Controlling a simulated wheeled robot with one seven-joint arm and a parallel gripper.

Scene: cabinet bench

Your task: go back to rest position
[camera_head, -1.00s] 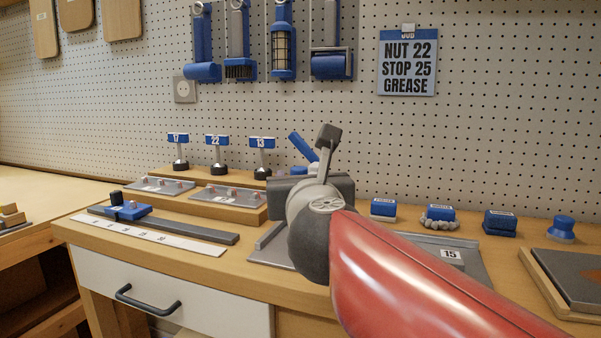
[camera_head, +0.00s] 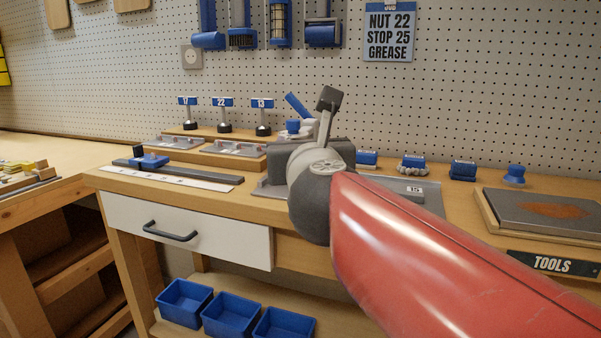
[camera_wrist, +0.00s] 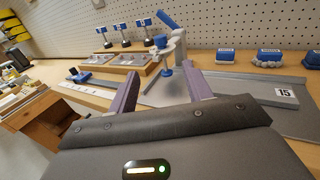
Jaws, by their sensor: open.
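My red arm reaches up from the lower right in the head view and hides most of my gripper there. In the wrist view the two fingers of my gripper (camera_wrist: 160,90) stand wide apart with nothing between them. Beyond them stands a blue-and-grey clamp-like device (camera_wrist: 166,45) on a grey plate marked 15 (camera_wrist: 285,93). In the head view the blue lever of this device (camera_head: 297,104) shows behind my arm. My gripper is above the front part of the bench (camera_head: 262,206), apart from the device as far as I can tell.
Sockets labelled 17, 22 and 13 (camera_head: 224,116) stand on a stepped rack. A ruler strip (camera_head: 185,180) lies before them. Blue-topped items (camera_head: 463,170) and a rusty plate (camera_head: 545,211) are at right. A white drawer (camera_head: 187,230) is shut above blue bins (camera_head: 232,314).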

